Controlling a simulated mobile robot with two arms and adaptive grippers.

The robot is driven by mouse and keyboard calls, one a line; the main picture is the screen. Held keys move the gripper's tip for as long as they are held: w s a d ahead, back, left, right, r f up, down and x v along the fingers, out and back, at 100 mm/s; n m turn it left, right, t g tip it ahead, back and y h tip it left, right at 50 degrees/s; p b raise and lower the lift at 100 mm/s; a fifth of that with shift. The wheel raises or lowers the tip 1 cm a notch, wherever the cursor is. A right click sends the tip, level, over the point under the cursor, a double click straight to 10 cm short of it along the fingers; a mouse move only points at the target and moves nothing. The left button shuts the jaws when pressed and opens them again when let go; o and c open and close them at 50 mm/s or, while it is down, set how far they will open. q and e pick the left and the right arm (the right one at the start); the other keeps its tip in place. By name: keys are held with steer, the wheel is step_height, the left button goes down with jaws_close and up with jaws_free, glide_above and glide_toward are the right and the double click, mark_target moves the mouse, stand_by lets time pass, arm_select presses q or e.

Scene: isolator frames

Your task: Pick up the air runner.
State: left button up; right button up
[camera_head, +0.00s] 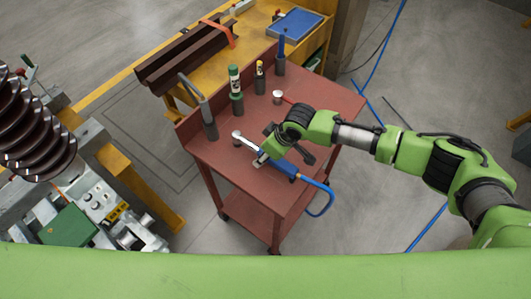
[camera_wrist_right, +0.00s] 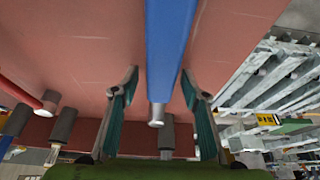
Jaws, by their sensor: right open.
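The air runner (camera_head: 286,168) is a blue tool that lies on the red cart top, with a blue hose at its right end. In the right wrist view the blue body of the air runner (camera_wrist_right: 167,45) comes down from the top to a short metal tip, and the red surface lies behind it. My right gripper (camera_head: 262,159) is over the tool in the head view and hides part of it. In the wrist view the fingers of my right gripper (camera_wrist_right: 158,85) are apart, one on each side of the tool. I cannot tell if they touch it. My left gripper is not in view.
The blue hose (camera_head: 327,200) loops over the cart's right edge. A yellow table (camera_head: 257,22) stands behind.

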jaws_close()
steer(key=shift+w+r, duration=0.1)
